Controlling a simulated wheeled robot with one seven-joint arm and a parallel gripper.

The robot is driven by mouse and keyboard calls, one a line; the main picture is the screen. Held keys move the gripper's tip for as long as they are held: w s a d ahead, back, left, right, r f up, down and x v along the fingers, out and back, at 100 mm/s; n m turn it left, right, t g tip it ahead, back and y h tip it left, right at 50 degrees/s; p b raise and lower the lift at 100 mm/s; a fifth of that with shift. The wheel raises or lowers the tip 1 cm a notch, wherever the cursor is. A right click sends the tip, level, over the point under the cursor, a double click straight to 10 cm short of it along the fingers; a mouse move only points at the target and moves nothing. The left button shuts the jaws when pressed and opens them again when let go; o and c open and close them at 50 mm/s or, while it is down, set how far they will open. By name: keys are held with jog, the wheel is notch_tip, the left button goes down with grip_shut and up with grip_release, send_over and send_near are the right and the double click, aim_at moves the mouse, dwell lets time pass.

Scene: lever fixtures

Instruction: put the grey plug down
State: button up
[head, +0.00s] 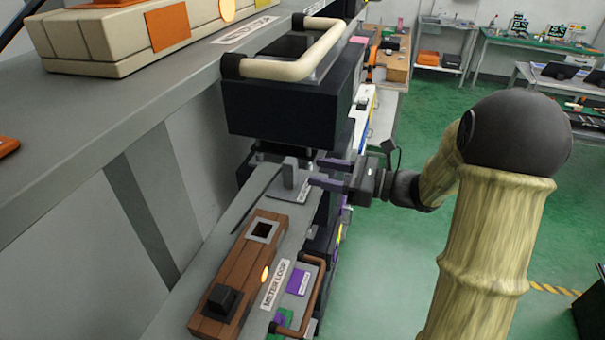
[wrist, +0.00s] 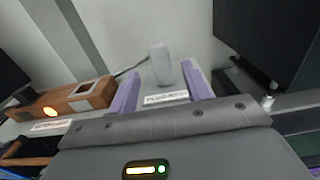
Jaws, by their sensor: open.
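The grey plug (head: 289,172) stands upright on the grey ledge, by a white label on its plate. The wrist view also shows the plug (wrist: 159,62), with a thin dark cable beside it, behind the label (wrist: 166,98). My gripper (head: 315,171) has its two purple fingers apart and points at the plug from the right. In the wrist view my gripper (wrist: 160,84) has one finger on each side of the plug's line. The plug appears just beyond the fingertips, with no finger seen touching it.
A wooden block (head: 232,272) with a square socket, a lit lamp and a black knob lies nearer on the ledge, beside a "METER LOOP" label (head: 273,284).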

jog(key=v, duration=0.4)
jog(key=shift+b, duration=0.4)
